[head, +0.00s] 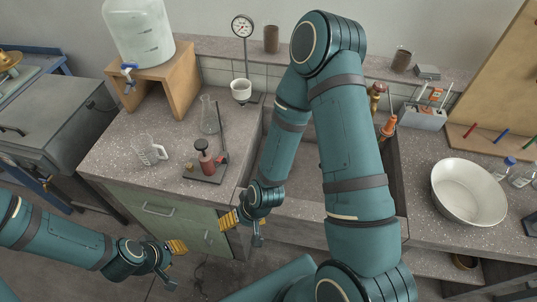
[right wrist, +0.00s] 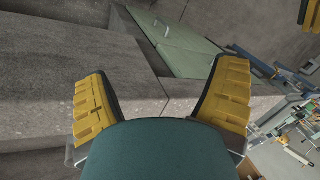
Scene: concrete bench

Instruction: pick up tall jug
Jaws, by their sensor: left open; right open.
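A clear glass jug (head: 148,150) with a handle stands upright on the left part of the speckled concrete bench (head: 110,152); I take it to be the tall jug. My left gripper (head: 176,262) is open and empty, below bench height in front of the cabinet, nearer to me than the jug. My right gripper (head: 243,230) is open and empty, near the front edge of the bench by the sink, right of and nearer than the jug. In the right wrist view its two yellow fingers (right wrist: 164,72) are spread, with the bench edge and cabinet front beyond them. The jug is not visible there.
A conical flask (head: 209,115) and a stand with a red-and-dark item (head: 205,166) are right of the jug. A water container (head: 140,35) sits on a wooden stand (head: 183,88) behind. A white bowl (head: 469,192) is far right. My right arm hides part of the sink.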

